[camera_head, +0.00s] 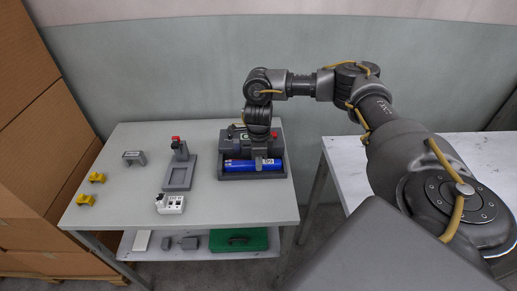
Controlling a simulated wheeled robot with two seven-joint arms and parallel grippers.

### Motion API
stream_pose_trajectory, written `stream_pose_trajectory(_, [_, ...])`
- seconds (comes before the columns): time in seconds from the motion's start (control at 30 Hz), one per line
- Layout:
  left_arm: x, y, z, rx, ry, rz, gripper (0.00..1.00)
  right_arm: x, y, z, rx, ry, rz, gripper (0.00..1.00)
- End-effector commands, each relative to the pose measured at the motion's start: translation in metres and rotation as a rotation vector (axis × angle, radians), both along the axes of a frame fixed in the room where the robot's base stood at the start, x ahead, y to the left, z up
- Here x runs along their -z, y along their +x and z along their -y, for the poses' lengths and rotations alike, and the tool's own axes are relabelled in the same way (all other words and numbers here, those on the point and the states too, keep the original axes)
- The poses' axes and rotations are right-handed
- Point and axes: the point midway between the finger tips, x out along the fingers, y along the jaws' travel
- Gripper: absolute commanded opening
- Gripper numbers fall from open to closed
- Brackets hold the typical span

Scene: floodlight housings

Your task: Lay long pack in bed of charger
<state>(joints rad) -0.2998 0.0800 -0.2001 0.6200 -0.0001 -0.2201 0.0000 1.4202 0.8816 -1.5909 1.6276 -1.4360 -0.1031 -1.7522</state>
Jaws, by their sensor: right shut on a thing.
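The long blue pack (237,165) lies level, left to right, along the front of the dark grey charger (252,177) on the right side of the table. It is within the outline of the charger's bed; from this angle I cannot tell whether it rests on the bed floor or is slightly above it. My right gripper (259,162) reaches down from above and is shut on the pack, right of its middle, hiding part of it and some of the charger behind. My left gripper is not in view.
A grey stand with a red top (179,172), a white block (170,204), a grey bracket (134,157) and two yellow pieces (86,199) occupy the table (120,215). A lower shelf holds a green case (239,240). Cardboard boxes (35,130) stand left; another table (343,180) is right.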

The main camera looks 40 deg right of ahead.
Motion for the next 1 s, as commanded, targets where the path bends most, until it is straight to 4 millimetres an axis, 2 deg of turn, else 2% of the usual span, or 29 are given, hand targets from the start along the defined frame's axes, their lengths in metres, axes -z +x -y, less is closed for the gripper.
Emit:
stream_pose_trajectory(0.2, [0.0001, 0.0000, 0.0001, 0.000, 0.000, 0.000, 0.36, -0.0002, 0.0004, -0.0002, 0.000, 0.000, 0.001, 0.03])
stream_pose_trajectory(0.23, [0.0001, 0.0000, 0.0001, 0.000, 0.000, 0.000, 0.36, -0.0002, 0.0004, -0.0002, 0.000, 0.000, 0.001, 0.32])
stream_pose_trajectory(0.4, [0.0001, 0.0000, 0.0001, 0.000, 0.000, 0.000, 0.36, -0.0001, 0.0003, -0.0001, 0.000, 0.000, 0.001, 0.54])
stream_pose_trajectory(0.43, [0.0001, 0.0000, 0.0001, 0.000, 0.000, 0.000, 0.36, 0.0000, 0.0003, -0.0001, 0.000, 0.000, 0.001, 0.56])
stream_pose_trajectory(0.97, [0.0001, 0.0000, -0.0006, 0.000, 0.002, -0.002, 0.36, 0.0000, 0.0006, 0.0009, 0.002, -0.002, 0.002, 0.56])
stream_pose_trajectory(1.0, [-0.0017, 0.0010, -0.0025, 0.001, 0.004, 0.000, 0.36, -0.0079, 0.0015, 0.0009, 0.001, -0.001, 0.005, 0.56])
